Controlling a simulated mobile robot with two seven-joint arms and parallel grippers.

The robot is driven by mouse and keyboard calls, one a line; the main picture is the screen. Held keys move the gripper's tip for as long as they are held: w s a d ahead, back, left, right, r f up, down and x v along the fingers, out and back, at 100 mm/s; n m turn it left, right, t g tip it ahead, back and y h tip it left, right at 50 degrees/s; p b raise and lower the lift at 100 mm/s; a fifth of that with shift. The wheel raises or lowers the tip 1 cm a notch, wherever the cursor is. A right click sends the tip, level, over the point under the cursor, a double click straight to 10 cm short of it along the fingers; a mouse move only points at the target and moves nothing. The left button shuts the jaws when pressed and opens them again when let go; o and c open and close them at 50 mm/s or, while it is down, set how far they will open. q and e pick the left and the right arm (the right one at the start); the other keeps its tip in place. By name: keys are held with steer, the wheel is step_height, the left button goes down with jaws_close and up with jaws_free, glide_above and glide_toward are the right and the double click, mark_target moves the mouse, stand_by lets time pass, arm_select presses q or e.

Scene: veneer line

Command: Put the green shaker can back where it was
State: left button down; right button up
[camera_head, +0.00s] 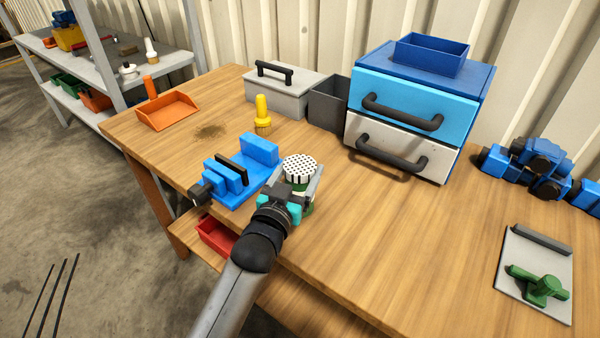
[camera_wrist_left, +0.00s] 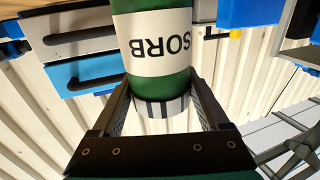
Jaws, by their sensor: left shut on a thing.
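The green shaker can (camera_head: 299,164) has a white lid with dark dots. My left gripper (camera_head: 297,181) is shut around it, near the front edge of the workbench, just right of the blue vise (camera_head: 262,150). In the left wrist view the green can (camera_wrist_left: 165,85) sits between both fingers (camera_wrist_left: 163,100), and its white label reads "SORB" upside down. The can looks upright in the head view. My right gripper is not in view.
A yellow-handled brush (camera_head: 262,115) stands behind the vise near a dark stain (camera_head: 210,131). An orange dustpan (camera_head: 168,111), grey box (camera_head: 280,97), dark bin (camera_head: 327,103) and blue drawer cabinet (camera_head: 405,105) line the back. The bench right of the can is clear up to a grey board (camera_head: 518,272).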

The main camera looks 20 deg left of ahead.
arm_select(q)
jaws_free()
steer(key=shift+f, duration=0.1)
steer(key=shift+r, duration=0.2)
steer(key=s+p, duration=0.1)
steer(key=s, duration=1.1)
steer(key=shift+a, duration=0.4)
